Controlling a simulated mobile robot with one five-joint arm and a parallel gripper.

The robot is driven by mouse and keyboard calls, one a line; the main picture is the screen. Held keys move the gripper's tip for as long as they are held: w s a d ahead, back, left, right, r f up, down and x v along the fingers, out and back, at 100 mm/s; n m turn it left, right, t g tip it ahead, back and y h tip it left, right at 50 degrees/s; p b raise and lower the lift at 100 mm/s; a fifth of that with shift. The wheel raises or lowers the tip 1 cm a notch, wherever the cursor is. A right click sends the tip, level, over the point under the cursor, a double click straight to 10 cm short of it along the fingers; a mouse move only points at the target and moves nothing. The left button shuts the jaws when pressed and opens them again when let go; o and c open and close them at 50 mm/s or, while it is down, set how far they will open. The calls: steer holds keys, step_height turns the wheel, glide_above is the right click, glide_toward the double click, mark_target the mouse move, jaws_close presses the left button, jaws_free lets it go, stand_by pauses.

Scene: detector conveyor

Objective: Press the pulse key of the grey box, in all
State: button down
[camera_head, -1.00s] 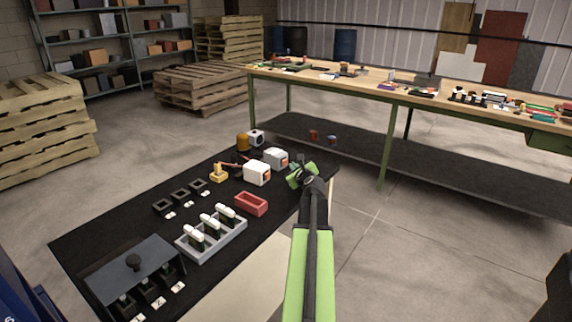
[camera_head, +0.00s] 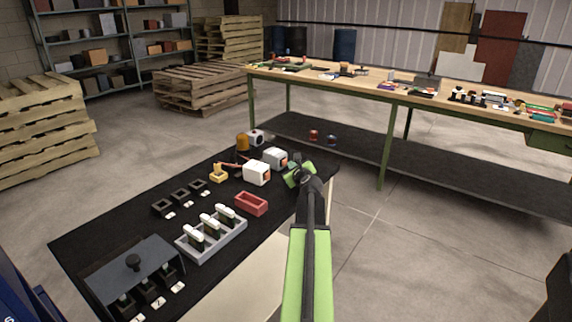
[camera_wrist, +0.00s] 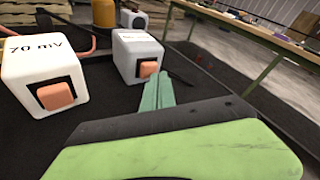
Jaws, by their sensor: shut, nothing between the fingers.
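Two pale boxes stand side by side on the black mat, each with an orange key on its front. The left one (camera_wrist: 40,73) is labelled 70 mV and its key (camera_wrist: 55,95) is fully visible; it also shows in the head view (camera_head: 256,173). The right one (camera_wrist: 136,52) looks pale grey-white; it also shows in the head view (camera_head: 273,158). My gripper (camera_wrist: 158,78) is shut and empty. Its tips are in front of the right box's key (camera_wrist: 148,69) and overlap its lower right edge in the wrist view. I cannot tell whether they touch it.
An amber cylinder (camera_wrist: 104,12) and a small white unit (camera_wrist: 131,19) stand behind the boxes. A red tray (camera_head: 251,204), a grey rack (camera_head: 224,236) with white-topped pieces and a dark slotted stand (camera_head: 130,266) lie nearer. A long workbench (camera_head: 390,90) runs along the back right.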

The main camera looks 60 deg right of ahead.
steer(key=shift+w, duration=0.55)
steer(key=shift+s, duration=0.15)
stand_by(0.5)
steer(key=shift+s, duration=0.9)
steer(key=shift+a, duration=0.1)
steer(key=shift+s+a, duration=0.15)
steer(key=shift+s, duration=1.1)
steer(key=shift+s+a, duration=0.1)
steer(key=shift+s, duration=1.15)
